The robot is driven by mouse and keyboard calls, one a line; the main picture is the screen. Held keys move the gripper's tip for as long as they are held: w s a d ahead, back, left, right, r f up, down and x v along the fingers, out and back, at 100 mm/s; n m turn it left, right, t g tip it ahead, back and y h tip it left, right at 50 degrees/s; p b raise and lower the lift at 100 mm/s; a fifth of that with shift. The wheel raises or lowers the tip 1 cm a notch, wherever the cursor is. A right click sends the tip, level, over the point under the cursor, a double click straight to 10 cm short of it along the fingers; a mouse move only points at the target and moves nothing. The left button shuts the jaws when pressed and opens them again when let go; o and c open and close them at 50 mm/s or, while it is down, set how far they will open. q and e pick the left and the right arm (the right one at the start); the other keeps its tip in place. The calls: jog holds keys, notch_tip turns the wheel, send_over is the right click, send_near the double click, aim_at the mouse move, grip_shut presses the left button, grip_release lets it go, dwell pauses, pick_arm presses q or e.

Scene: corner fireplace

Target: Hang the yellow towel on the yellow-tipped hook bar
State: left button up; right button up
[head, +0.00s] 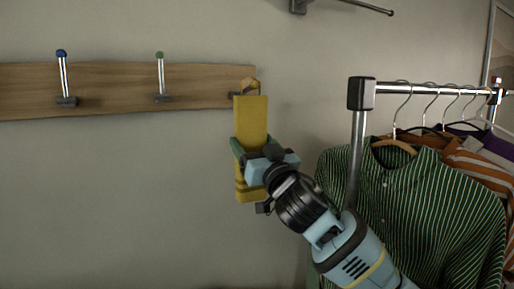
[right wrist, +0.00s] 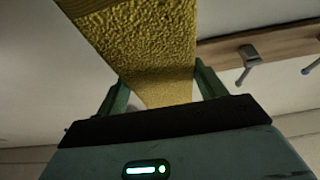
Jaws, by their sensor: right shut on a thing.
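The yellow towel (head: 251,115) hangs upright as a narrow strip in front of the right end of the wooden rack. My right gripper (head: 252,150) is shut on it around its middle. The right wrist view shows the towel (right wrist: 150,50) between the two green fingers (right wrist: 163,88). My left gripper is not in view.
The wooden rack (head: 110,80) also carries a blue-tipped hook (head: 63,78) and a green-tipped hook (head: 160,77), both bare. A metal clothes rail (head: 430,88) with hanging shirts (head: 420,190) stands close to my right arm. The wall below the rack at left is clear.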

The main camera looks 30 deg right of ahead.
jog(key=shift+w+f+b, duration=0.15)
jog(key=shift+w+f, duration=0.15)
jog(key=shift+w, duration=0.65)
jog(key=shift+w+f+b, duration=0.15)
jog(key=shift+w+f, duration=0.15)
jog(key=shift+w, duration=0.65)
jog(key=shift+w+f, duration=0.2)
jog(key=shift+f, duration=0.25)
jog(key=o, duration=1.2)
jog(key=shift+c, duration=0.2)
